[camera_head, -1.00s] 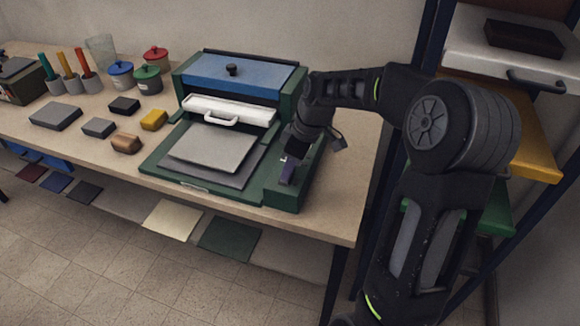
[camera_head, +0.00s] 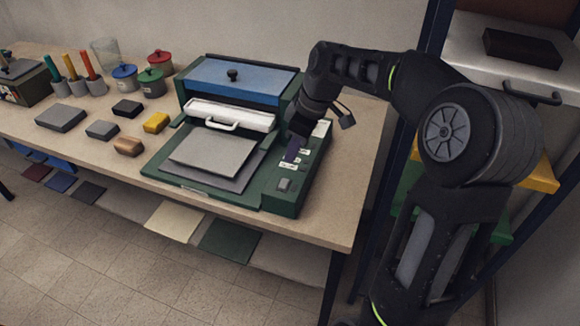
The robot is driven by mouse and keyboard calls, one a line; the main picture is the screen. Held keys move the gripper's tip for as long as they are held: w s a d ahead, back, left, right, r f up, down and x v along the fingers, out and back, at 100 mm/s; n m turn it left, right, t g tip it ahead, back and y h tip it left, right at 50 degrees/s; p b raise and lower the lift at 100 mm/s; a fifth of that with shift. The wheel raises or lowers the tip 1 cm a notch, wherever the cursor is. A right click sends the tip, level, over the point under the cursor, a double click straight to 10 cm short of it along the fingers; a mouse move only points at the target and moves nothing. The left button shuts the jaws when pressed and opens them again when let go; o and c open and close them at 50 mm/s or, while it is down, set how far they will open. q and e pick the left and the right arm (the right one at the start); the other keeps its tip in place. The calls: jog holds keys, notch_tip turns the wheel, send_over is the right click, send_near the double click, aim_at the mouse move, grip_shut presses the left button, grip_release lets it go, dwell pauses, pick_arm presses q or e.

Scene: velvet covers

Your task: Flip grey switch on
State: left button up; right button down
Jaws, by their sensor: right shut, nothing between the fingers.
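The green press machine (camera_head: 215,196) stands on the table, with a control panel along its right side. A small grey switch (camera_head: 285,185) shows near the panel's front end, with a pale label behind it. Which way the switch is tipped is too small to tell. My right gripper (camera_head: 291,152) is shut and empty, pointing down over the middle of the panel, behind the grey switch and apart from it. The gripper and wrist hide part of the panel's rear. My left gripper is not in view.
A grey slab (camera_head: 213,152) lies on the press bed, before a white handled drawer front (camera_head: 232,116). Several small blocks and lidded pots (camera_head: 160,63) stand to the left. A shelf rack (camera_head: 508,70) stands right. The table's front right corner is clear.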

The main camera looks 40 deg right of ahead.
notch_tip(320, 180, up, 6)
jog(key=f, duration=0.1)
send_over(284, 180)
jog(key=s+d, duration=0.3)
jog(key=shift+a+r, duration=0.2)
jog(key=shift+r, duration=0.05)
jog(key=shift+b, duration=0.3)
jog(key=a+b, duration=0.1)
jog(key=b, duration=0.2)
jog(key=s+h+b, duration=0.1)
jog(key=b, duration=0.2)
jog(key=shift+a+r+t, duration=0.2)
jog(key=shift+a+t, duration=0.15)
jog(key=shift+t, duration=0.05)
jog(key=shift+f, duration=0.1)
jog(key=x, duration=1.2)
jog(key=shift+s+d+f+p, duration=0.25)
jog(key=shift+d+f+p, duration=0.05)
jog(key=shift+f+p, duration=0.1)
jog(key=shift+w+d+f, duration=0.1)
jog(key=shift+f, duration=0.5)
